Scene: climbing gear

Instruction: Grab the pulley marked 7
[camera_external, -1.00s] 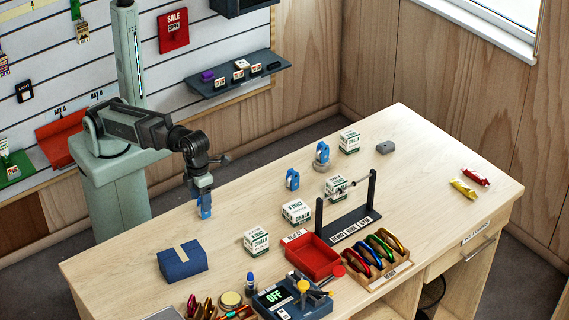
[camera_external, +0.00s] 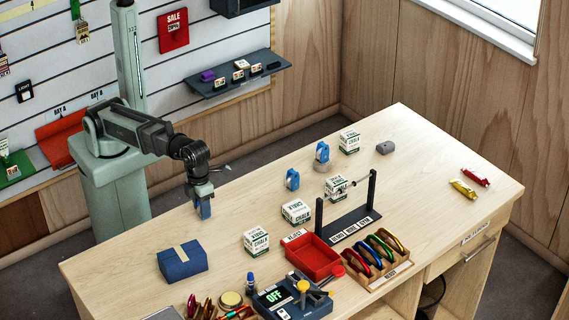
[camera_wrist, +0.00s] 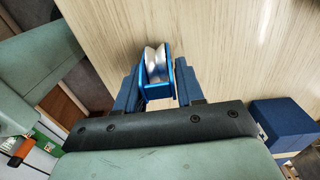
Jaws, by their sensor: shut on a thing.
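My gripper (camera_external: 203,211) hangs pointing down near the table's back left edge; its height above the top is hard to tell. In the wrist view its blue fingers (camera_wrist: 152,88) are shut on a blue pulley (camera_wrist: 157,65) with a silver grooved wheel. No number is readable on this pulley. In the external view the held pulley cannot be told apart from the blue fingers. Two more blue pulleys stand on the table, one near the middle (camera_external: 292,179) and one farther back (camera_external: 322,152). Their marks are too small to read.
Several white chalk boxes (camera_external: 296,211) stand around the pulleys. A dark rack with a bar (camera_external: 346,225), a red tray (camera_external: 313,258) and a carabiner holder (camera_external: 377,260) are to the right. A blue box (camera_external: 182,262) sits front left.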

